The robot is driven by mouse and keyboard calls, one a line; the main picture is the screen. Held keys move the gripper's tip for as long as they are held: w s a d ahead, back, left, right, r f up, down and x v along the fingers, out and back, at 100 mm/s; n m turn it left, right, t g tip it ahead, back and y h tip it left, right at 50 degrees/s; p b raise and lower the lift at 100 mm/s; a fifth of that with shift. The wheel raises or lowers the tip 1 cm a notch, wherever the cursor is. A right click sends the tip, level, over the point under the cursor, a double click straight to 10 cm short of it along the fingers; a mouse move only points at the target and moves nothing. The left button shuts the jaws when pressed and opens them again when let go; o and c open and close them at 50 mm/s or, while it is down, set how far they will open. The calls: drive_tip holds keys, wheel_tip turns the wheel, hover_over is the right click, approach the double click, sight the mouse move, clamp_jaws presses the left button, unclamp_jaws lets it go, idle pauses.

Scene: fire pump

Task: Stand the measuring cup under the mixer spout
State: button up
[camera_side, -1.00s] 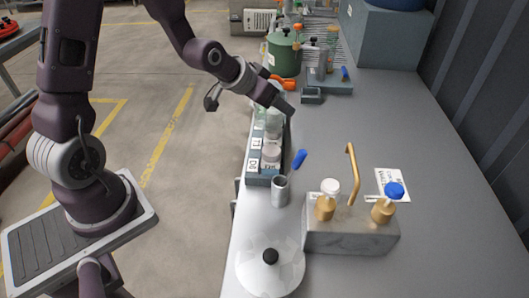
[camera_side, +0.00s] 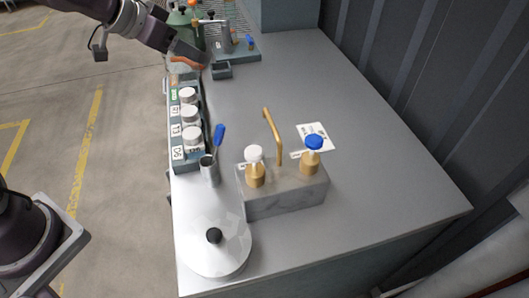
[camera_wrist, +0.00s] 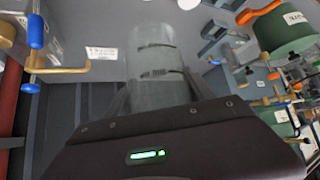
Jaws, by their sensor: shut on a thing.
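The measuring cup (camera_wrist: 155,62) is a clear cylinder with dark marks, held between my fingers in the wrist view. My gripper (camera_side: 190,55) is shut on it near the far end of the bottle rack in the side view, where the cup is hard to make out. The mixer (camera_side: 283,192) is a grey block with a white-topped and a blue-topped valve. Its brass spout (camera_side: 279,152) rises between them and bends over at the top. The bench under the spout is largely hidden by the block. In the wrist view, a brass spout (camera_wrist: 72,69) shows at left, apart from the cup.
The rack (camera_side: 180,165) holds several white-capped bottles. A steel cup (camera_side: 209,174) with a blue-handled tool stands between rack and mixer. A domed lid (camera_side: 214,258) lies at the near edge. A label card (camera_side: 316,137) lies behind the mixer. The bench right of the mixer is clear.

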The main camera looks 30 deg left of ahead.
drive_tip(key=w+d+r+m+g+h, duration=0.1)
drive_tip(key=w+d+m+g+h, duration=0.1)
drive_tip(key=d+m+g+h, duration=0.9)
drive_tip(key=f+m+y, duration=0.1)
drive_tip(key=f, duration=0.5)
drive_tip(key=f+m+t+y, duration=0.1)
drive_tip(key=f+m+y, duration=0.1)
drive_tip(key=f, duration=0.3)
drive_tip(key=f+m+y, duration=0.1)
drive_tip(key=f, duration=0.5)
drive_tip(key=shift+d+f+m+t, duration=0.3)
drive_tip(key=shift+d+f, duration=0.05)
drive_tip(key=shift+d, duration=0.05)
drive_tip(key=d, duration=0.1)
drive_tip(key=d+f, duration=0.1)
drive_tip(key=d, duration=0.1)
drive_tip(key=shift+s+d, duration=0.1)
drive_tip(key=shift+s, duration=0.05)
drive_tip(key=d, duration=0.5)
drive_tip(key=shift+s, duration=0.2)
drive_tip(key=shift+a+f, duration=0.1)
drive_tip(key=shift+f, duration=0.45)
drive_tip(key=shift+f, duration=0.1)
drive_tip(key=o, duration=1.5)
